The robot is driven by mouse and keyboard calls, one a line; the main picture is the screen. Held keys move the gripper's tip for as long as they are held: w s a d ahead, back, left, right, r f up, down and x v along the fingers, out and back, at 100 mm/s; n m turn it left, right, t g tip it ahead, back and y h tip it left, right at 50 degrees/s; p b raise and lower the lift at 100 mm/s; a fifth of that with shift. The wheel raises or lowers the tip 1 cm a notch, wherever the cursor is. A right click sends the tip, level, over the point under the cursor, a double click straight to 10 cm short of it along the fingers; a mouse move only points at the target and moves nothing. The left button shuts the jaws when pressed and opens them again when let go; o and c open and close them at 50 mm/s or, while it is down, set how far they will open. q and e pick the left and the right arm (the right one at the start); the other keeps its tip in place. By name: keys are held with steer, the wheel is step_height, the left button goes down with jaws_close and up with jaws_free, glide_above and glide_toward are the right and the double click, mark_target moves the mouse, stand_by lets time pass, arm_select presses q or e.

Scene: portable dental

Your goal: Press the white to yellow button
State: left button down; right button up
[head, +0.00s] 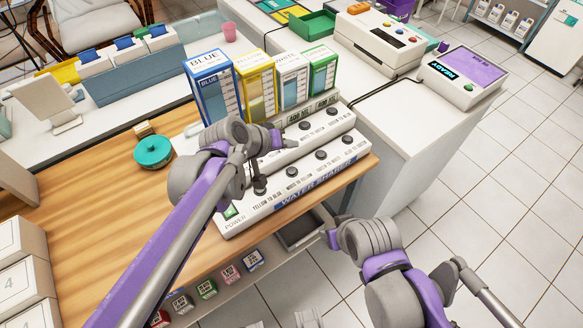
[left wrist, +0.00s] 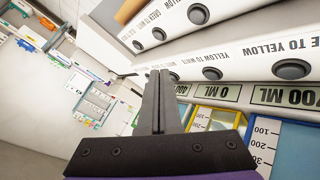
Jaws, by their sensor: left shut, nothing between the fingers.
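The white water sharer (head: 285,205) stands on the wooden table with two rows of black buttons. The white to yellow button (head: 291,171) appears to be second from the left in the front row; its label is small. My left gripper (head: 277,139) is shut and empty above the device's back row, left of centre. In the left wrist view its closed fingers (left wrist: 160,74) point at the panel, beside a back-row button (left wrist: 212,73). A front-row button (left wrist: 198,13) shows above. My right gripper (head: 332,236) is low in front of the table; its fingers are unclear.
Blue, yellow, white and green boxes (head: 209,88) stand behind the device. A teal round object (head: 153,151) lies on the table (head: 110,190) to the left. A white counter (head: 405,125) stands to the right. Open floor (head: 480,210) lies at right.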

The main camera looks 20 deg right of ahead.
arm_select(q)
steer(key=shift+f, duration=0.1)
steer(key=b, duration=0.6)
glide_above(290, 174)
step_height(290, 174, down, 8)
steer(key=shift+r, duration=0.2)
steer(key=shift+f, duration=0.55)
steer(key=shift+f, duration=0.1)
stand_by(1.1)
steer(key=shift+f+b, duration=0.3)
steer(key=shift+b, duration=0.05)
steer(key=shift+f, duration=0.45)
stand_by(0.5)
steer(key=shift+r+p, duration=0.4)
steer(key=shift+r, duration=0.5)
